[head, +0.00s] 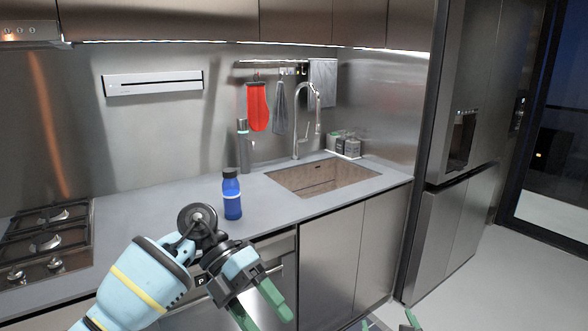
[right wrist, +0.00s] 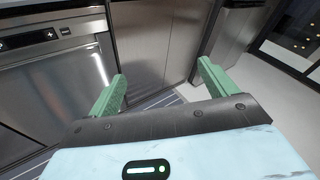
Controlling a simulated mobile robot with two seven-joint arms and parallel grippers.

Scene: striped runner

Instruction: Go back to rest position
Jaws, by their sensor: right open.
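My left gripper (head: 268,322) hangs in front of the counter at the bottom of the head view, its arm coming in from the lower left. Its green fingers point down and stand apart, with nothing seen between them. My right gripper (head: 388,322) shows only as two green fingertips at the bottom edge of the head view. In the right wrist view its fingers (right wrist: 162,85) are spread wide, open and empty, in front of the cabinet fronts.
A blue bottle (head: 232,198) stands on the grey counter (head: 150,212), left of the sink (head: 320,176). A stove (head: 45,240) is at the left and a fridge (head: 455,230) at the right. The floor (head: 520,275) at the right is clear.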

